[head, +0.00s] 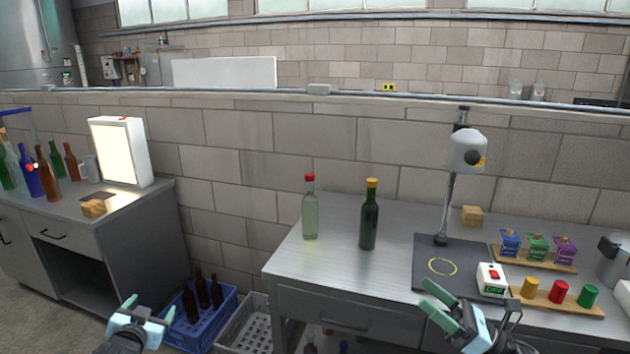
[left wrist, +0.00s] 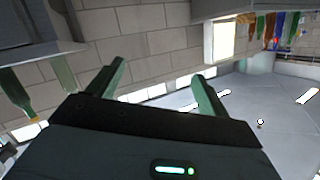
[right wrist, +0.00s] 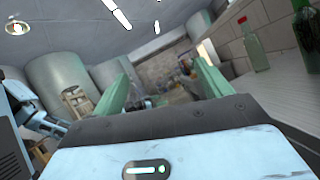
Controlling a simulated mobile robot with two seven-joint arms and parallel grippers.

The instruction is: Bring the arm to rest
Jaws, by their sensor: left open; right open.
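My left gripper (head: 146,310) is open and empty in the head view, low at the left, above the floor in front of the blue crate. In the left wrist view its two green fingers (left wrist: 155,85) stand apart with nothing between them. My right gripper (head: 445,302) is open and empty at the front edge of the steel table (head: 335,250). In the right wrist view its green fingers (right wrist: 162,85) are apart with nothing between them. Neither gripper touches any object that I can see.
A clear red-capped bottle (head: 310,210) and a dark green yellow-capped bottle (head: 369,215) stand upright on the table. A blue crate (head: 190,338) holds brown bottles.

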